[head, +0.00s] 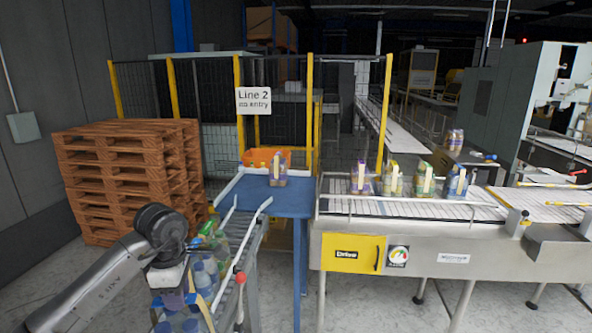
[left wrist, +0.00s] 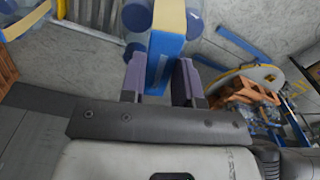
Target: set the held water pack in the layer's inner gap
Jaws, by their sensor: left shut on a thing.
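My left gripper (head: 174,297) comes in from the lower left in the head view, above a group of bottle packs. In the left wrist view the left gripper (left wrist: 160,82) is shut on the blue middle part of the water pack (left wrist: 165,50), which has a tan strip on top and clear bluish bottles beside it. In the head view, packs with blue caps (head: 203,272) and a green-topped pack (head: 208,230) stand close by in a row. The arm hides part of the packs, and I cannot make out the inner gap. My right gripper is not in view.
A roller track with a rail (head: 240,255) runs beside the packs to a blue table (head: 290,205) bearing one pack. A conveyor (head: 330,205) at right carries several packs. Stacked wooden pallets (head: 120,175) stand behind my left arm, before a yellow-posted fence.

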